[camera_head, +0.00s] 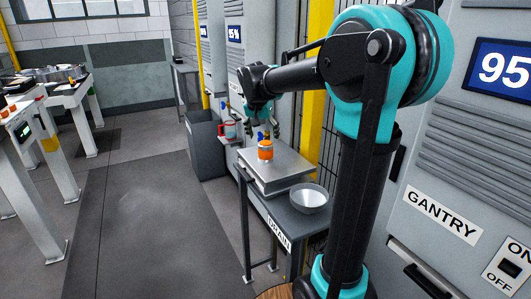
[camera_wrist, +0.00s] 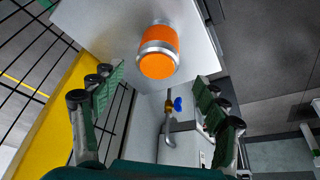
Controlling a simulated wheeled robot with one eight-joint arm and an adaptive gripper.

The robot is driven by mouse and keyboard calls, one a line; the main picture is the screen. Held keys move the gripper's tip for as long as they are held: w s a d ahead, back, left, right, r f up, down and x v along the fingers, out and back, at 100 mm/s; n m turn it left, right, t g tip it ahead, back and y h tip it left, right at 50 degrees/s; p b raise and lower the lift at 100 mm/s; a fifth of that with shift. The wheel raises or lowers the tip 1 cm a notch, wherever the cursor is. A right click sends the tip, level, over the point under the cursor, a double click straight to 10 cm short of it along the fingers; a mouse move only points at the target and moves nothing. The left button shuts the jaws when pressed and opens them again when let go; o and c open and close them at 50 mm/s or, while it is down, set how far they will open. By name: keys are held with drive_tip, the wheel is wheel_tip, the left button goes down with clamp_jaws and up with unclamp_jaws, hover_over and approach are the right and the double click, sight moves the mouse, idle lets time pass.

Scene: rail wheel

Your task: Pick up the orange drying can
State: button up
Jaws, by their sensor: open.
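The orange drying can (camera_head: 265,152) stands upright on a grey metal slab on the side table, in the head view. It has a bright orange middle and silvery bands. In the wrist view the can (camera_wrist: 158,66) is at the upper middle, beyond the fingertips, with the pale slab behind it. My gripper (camera_head: 262,118) hangs above the can in the head view. In the wrist view my gripper (camera_wrist: 160,88) has its green-padded fingers spread wide to either side, with nothing between them. The fingertips look apart from the can.
The metal slab (camera_head: 285,171) covers the back of the table. A grey bowl (camera_head: 309,198) is at the front, by the DRAIN label (camera_head: 279,234). A blue-handled tap (camera_wrist: 178,104) is near the can. Cabinets line the right.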

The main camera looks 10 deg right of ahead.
sight(265, 143)
drive_tip(key=shift+x, duration=2.8)
drive_tip(key=shift+s+d, duration=0.1)
drive_tip(key=shift+s, duration=0.1)
drive_tip(key=c, duration=1.4)
